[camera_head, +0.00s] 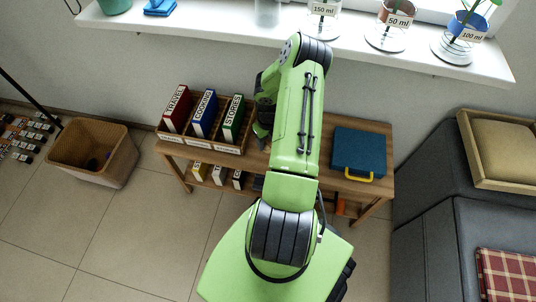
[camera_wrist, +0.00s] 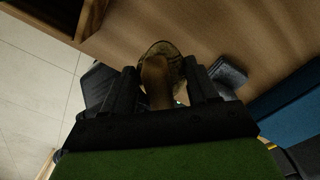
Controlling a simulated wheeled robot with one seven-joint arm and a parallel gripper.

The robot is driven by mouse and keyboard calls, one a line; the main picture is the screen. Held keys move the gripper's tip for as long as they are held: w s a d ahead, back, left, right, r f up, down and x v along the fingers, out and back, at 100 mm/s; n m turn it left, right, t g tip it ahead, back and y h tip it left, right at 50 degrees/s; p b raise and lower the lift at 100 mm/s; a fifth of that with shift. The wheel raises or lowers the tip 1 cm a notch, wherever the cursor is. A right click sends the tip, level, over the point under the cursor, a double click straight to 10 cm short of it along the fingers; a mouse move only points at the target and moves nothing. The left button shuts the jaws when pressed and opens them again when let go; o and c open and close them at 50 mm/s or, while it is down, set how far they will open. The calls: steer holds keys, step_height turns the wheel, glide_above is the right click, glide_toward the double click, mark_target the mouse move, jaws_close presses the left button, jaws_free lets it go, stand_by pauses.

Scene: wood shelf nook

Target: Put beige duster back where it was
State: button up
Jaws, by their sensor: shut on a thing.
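In the wrist view my gripper (camera_wrist: 163,82) is shut on a brownish-beige thing with a rounded, darker end, which I take to be the beige duster (camera_wrist: 157,70). It sits between the two dark fingers, in shadow over the wooden tabletop (camera_wrist: 215,35). I cannot tell whether it touches the wood. In the head view my gripper (camera_head: 263,128) is low over the bench, just right of the book box, mostly behind my green arm. The duster is hidden there.
A wooden box (camera_head: 205,143) with red, blue and green binders stands on the bench's left. A blue case (camera_head: 359,153) with a yellow handle lies on its right; it also shows in the wrist view (camera_wrist: 290,105). A windowsill (camera_head: 235,28) with pots runs above. A basket (camera_head: 95,152) stands left.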

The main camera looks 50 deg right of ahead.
mark_target(268, 149)
step_height(268, 149, down, 6)
steer(key=shift+r+b, duration=0.15)
steer(key=shift+b, duration=0.7)
steer(key=o, duration=0.9)
steer(key=shift+o, duration=0.2)
